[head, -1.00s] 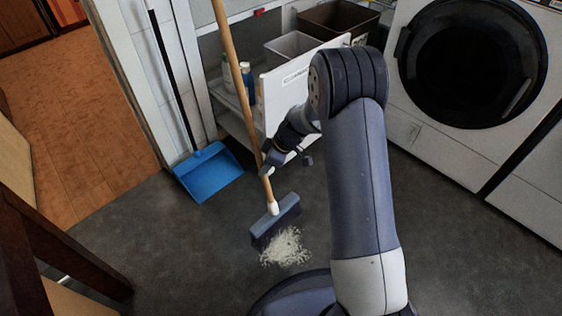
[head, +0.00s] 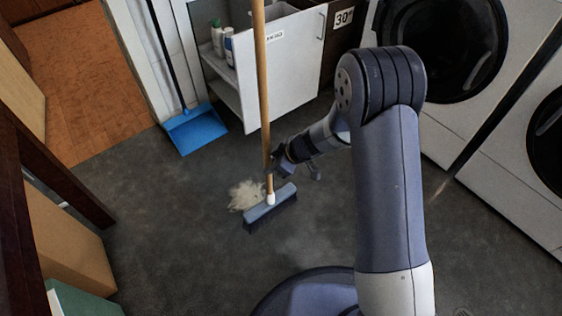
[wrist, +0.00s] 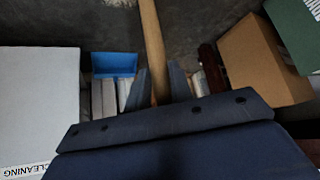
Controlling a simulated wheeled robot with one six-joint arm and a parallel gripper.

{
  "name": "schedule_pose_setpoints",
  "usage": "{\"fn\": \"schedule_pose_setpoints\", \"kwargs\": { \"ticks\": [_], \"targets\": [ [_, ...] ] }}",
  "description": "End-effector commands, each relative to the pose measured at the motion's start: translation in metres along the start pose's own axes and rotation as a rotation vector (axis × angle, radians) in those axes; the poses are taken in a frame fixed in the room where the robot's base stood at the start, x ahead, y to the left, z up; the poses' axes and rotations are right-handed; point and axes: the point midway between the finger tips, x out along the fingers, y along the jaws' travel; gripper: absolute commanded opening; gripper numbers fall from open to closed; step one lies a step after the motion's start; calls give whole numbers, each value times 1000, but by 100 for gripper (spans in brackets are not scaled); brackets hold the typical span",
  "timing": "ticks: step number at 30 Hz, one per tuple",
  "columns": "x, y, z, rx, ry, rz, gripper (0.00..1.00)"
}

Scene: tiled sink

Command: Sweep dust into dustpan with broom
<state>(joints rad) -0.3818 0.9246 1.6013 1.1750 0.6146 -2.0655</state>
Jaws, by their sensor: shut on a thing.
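The broom has a wooden handle (head: 261,80) and a blue-grey head (head: 270,208) that rests on the dark floor. My gripper (head: 277,166) is shut on the lower handle, just above the head. In the wrist view the handle (wrist: 153,50) runs between the two fingers (wrist: 160,85). A pale pile of dust (head: 244,195) lies on the floor at the left of the broom head, close against it. The blue dustpan (head: 195,130) sits on the floor farther back, against the white wall, with its long black handle upright. It also shows in the wrist view (wrist: 115,63).
A white cabinet (head: 285,70) with an open door and bottles (head: 222,42) stands behind the broom. Washing machines (head: 440,45) line the right. A cardboard box (head: 65,245) and dark wooden frame (head: 50,165) are at left. The floor between dust and dustpan is clear.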

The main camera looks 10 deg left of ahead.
Motion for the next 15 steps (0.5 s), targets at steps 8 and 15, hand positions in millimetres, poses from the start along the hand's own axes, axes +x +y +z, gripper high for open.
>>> {"fn": "schedule_pose_setpoints", "kwargs": {
  "ticks": [8,15],
  "targets": [
    [23,-2,15,-1,2,-1,0],
    [47,-1,34,-2,3,0,0]
  ]
}}
